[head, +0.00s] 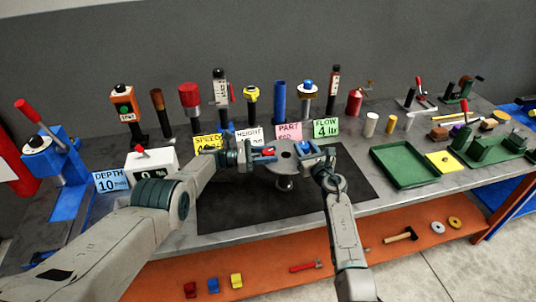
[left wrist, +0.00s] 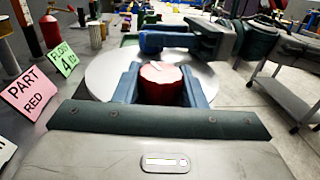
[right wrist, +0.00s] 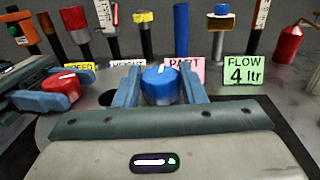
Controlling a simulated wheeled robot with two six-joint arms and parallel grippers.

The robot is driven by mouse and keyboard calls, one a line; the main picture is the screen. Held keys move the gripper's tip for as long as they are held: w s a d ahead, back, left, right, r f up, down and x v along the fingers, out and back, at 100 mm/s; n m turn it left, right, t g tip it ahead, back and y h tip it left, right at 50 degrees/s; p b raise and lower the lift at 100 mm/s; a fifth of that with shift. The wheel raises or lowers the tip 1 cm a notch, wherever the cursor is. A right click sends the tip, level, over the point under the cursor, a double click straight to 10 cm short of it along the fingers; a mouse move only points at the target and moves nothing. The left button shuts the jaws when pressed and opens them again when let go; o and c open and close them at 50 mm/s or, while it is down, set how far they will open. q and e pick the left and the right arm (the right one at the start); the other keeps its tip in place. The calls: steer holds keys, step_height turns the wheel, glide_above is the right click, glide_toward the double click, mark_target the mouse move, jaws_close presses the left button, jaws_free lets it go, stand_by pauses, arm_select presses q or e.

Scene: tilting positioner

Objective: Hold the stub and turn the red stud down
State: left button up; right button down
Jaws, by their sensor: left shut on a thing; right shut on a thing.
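The red stud (left wrist: 162,82) is a round knob on the pale round plate (left wrist: 103,75) of the positioner. My left gripper (left wrist: 160,88) has a finger on each side of it and is shut on it. The red stud also shows in the right wrist view (right wrist: 60,86), with a white mark on top. My right gripper (right wrist: 161,90) is shut on a blue knob (right wrist: 162,84) with a white mark, across the plate from the red stud. In the head view the plate (head: 286,148) sits between both grippers. I cannot tell whether the blue knob is the stub.
A pink card (head: 288,132) reads PART RED; a green card (head: 325,127) reads FLOW 4 ltr. Several upright tools stand behind, including a blue cylinder (head: 279,100). A green tray (head: 403,166) lies to the right.

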arm_select(q)
steer(key=shift+s+f, duration=0.1)
steer(key=o, duration=1)
steer(key=shift+c, duration=0.2)
steer(key=shift+w+f+n+t+y, duration=0.2)
steer(key=shift+n+t+y, duration=0.15)
steer(key=shift+t, duration=0.35)
steer(key=shift+s+r+n+t, duration=0.1)
steer(key=shift+r+n+t, duration=0.05)
steer(key=shift+n+t, duration=0.45)
